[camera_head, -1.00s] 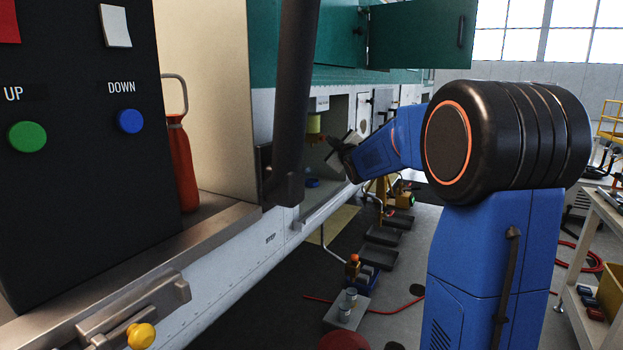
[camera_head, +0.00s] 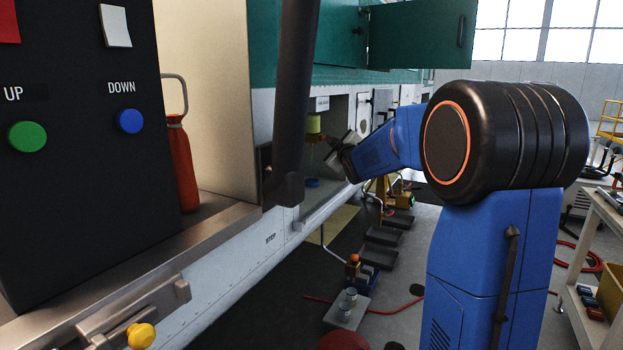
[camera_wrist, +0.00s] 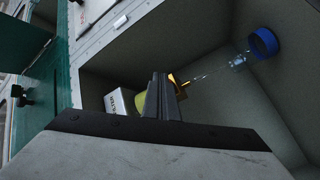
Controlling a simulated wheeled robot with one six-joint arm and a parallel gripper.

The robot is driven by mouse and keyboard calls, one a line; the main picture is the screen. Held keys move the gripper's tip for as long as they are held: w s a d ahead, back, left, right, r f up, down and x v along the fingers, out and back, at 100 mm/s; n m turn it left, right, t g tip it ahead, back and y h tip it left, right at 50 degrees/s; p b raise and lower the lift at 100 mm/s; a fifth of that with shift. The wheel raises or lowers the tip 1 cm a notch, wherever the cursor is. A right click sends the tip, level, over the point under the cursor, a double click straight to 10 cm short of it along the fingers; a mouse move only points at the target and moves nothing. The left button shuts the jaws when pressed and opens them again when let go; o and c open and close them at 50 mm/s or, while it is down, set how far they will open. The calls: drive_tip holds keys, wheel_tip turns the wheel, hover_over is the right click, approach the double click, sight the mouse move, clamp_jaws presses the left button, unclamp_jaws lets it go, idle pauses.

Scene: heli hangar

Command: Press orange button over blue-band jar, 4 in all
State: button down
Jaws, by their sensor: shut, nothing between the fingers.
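In the wrist view a jar with a bright blue band (camera_wrist: 264,43) sits in a grey recess, with a clear part (camera_wrist: 237,64) beside it. The blue band also shows low in the recess in the head view (camera_head: 312,183). A yellow-green cylinder (camera_wrist: 138,100) with an orange-yellow bracket (camera_wrist: 180,84) is partly behind my fingers; the cylinder shows above the jar in the head view (camera_head: 313,124). I cannot make out the orange button's face. My gripper (camera_wrist: 163,78) is shut and empty, near the cylinder and bracket; I cannot tell whether it touches them. It also shows at the recess opening (camera_head: 345,145).
A white labelled block (camera_wrist: 118,102) is beside the cylinder. The recess walls (camera_wrist: 215,110) close around my gripper. A teal door (camera_head: 418,35) stands open above. A dark vertical bar (camera_head: 296,90) crosses the head view left of the recess.

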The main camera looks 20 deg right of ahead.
drive_tip(key=shift+w+a, duration=0.15)
drive_tip(key=shift+w, duration=0.05)
idle(0.3)
drive_tip(key=shift+s, duration=0.3)
drive_tip(key=s+d, duration=0.4)
drive_tip(key=shift+s, duration=0.3)
idle(0.5)
idle(0.5)
